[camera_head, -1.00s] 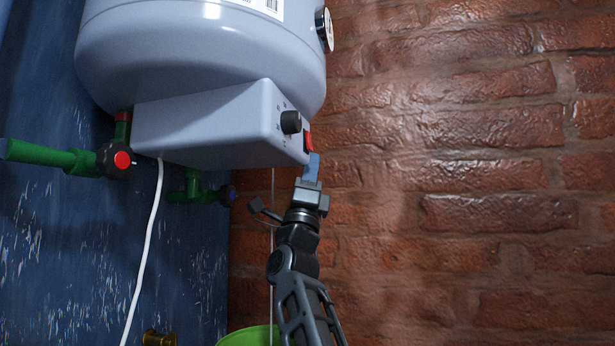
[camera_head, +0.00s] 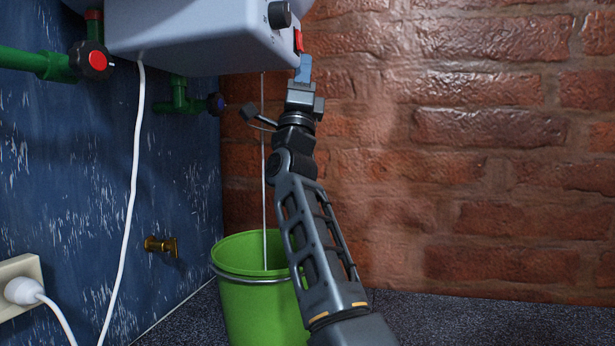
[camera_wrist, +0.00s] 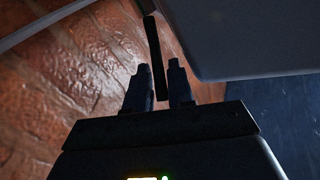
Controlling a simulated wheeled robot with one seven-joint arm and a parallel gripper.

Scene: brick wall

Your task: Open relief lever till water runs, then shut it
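The boiler's pale grey lower housing (camera_head: 190,35) shows at the top of the head view, with a black knob (camera_head: 279,15) and a red switch (camera_head: 298,41). My gripper (camera_head: 303,70) points up at its front corner, just below the switch. In the wrist view a thin dark bar (camera_wrist: 154,50), perhaps the relief lever, lies between my two fingers (camera_wrist: 159,85). The fingers are apart, with the bar close to both; whether they grip it is unclear. The lever is not distinct in the head view. A thin pale line (camera_head: 264,170), water or a thin tube, runs down into the green bucket (camera_head: 255,310).
A white cable (camera_head: 130,200) hangs before the blue wall. A brass tap (camera_head: 161,245) and a plugged socket (camera_head: 20,290) are lower. Room right of my arm is clear to the brick wall.

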